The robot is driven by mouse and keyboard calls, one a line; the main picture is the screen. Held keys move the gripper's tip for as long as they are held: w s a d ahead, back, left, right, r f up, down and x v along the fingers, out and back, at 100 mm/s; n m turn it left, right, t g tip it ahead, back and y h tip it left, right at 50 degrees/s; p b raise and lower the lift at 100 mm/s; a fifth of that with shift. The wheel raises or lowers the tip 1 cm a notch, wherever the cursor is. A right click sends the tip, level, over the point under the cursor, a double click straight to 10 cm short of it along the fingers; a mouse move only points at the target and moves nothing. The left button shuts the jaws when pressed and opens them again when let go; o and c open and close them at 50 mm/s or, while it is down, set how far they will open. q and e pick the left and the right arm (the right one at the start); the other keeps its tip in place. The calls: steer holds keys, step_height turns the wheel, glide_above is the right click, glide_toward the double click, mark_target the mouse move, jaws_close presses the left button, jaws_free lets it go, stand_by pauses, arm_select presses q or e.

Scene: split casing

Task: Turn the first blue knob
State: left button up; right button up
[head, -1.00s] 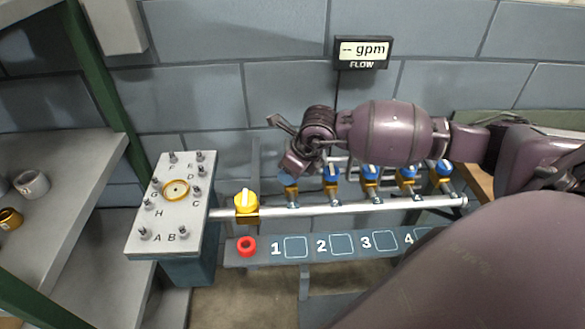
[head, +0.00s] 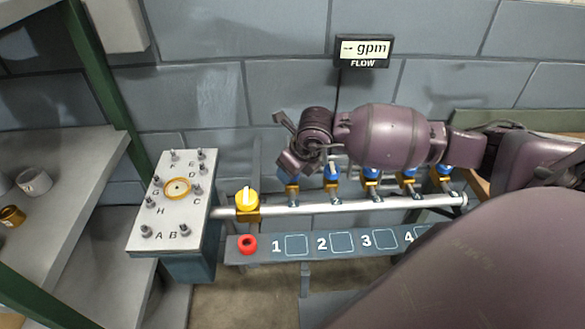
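The first blue knob (head: 283,177) is at the left end of the row of blue knobs on the silver pipe (head: 330,207), above the panel square marked 1. My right gripper (head: 290,162) is directly over it and hides most of it. Its fingers point down at the knob; I cannot tell whether they touch it or how far apart they are. The second blue knob (head: 333,178) stands just to the right, with a white pointer on top. My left gripper is not in view.
A numbered panel (head: 262,245) runs below. A grey plate (head: 150,232) with lettered studs stands left. The flow display (head: 364,50) shows "-- gpm". My arm covers part of the right-hand knobs.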

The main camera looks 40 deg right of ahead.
steer(key=shift+o, duration=1.2)
steer(key=shift+r, duration=0.1)
steer(key=a+v, duration=0.1)
steer(key=v, duration=0.9)
steer(key=shift+s+d+r, duration=0.2)
steer(key=shift+d+r, duration=0.05)
steer(key=shift+d, duration=0.25)
